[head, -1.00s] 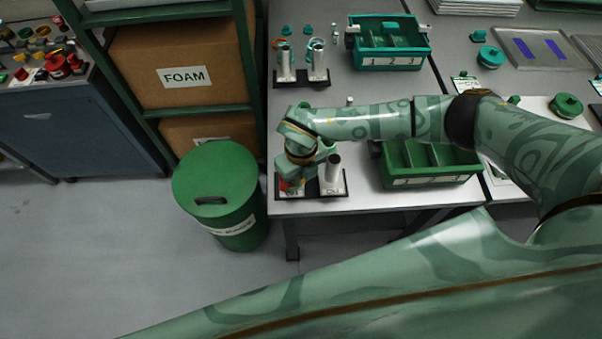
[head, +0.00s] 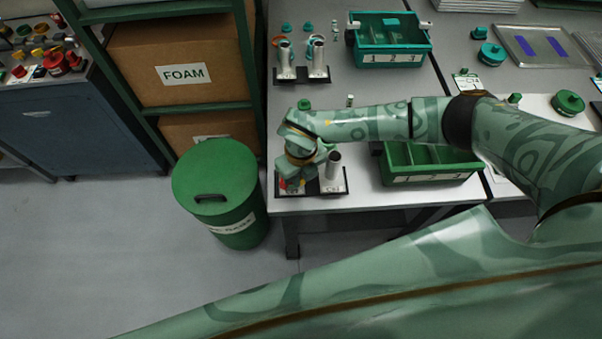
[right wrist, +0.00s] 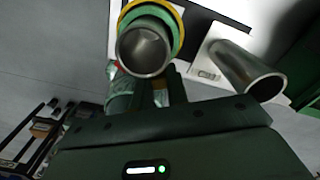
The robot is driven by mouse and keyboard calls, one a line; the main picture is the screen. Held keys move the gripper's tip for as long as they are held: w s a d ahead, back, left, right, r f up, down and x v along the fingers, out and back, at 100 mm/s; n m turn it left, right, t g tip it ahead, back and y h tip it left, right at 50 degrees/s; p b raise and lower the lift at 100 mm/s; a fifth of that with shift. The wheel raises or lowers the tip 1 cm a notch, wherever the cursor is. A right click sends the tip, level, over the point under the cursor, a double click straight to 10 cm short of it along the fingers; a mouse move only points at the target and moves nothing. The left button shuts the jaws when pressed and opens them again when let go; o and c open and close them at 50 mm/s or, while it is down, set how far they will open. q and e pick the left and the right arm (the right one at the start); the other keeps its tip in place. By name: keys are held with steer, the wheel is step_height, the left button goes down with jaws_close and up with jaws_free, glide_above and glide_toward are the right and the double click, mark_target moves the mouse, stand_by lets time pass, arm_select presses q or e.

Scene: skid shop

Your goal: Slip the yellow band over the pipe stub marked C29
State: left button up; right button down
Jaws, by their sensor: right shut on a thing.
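My right gripper (head: 291,184) is over the left stub of the near two-stub stand (head: 312,190), largely hiding that stub in the head view. In the right wrist view, the yellow band (right wrist: 178,16) shows around a metal pipe stub (right wrist: 146,48), behind its open mouth, with a green ring just inside it. My right gripper (right wrist: 143,88) is shut on the yellow band; the fingers are partly hidden behind the stub. The neighbouring stub (right wrist: 248,72) is bare, and it also shows in the head view (head: 333,166). The stand's labels are too small to read. My left gripper is not in view.
A green divided bin (head: 430,180) stands right of the stand. A second two-stub stand (head: 300,76) and a teal bin (head: 390,58) are further back. A green drum (head: 215,190) stands on the floor by the table's left edge.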

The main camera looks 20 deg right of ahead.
steer(key=shift+f, duration=0.25)
stand_by(0.5)
steer(key=c, duration=0.9)
jaws_free()
steer(key=shift+r, duration=0.1)
step_height(320, 180, up, 11)
steer(key=p, duration=1)
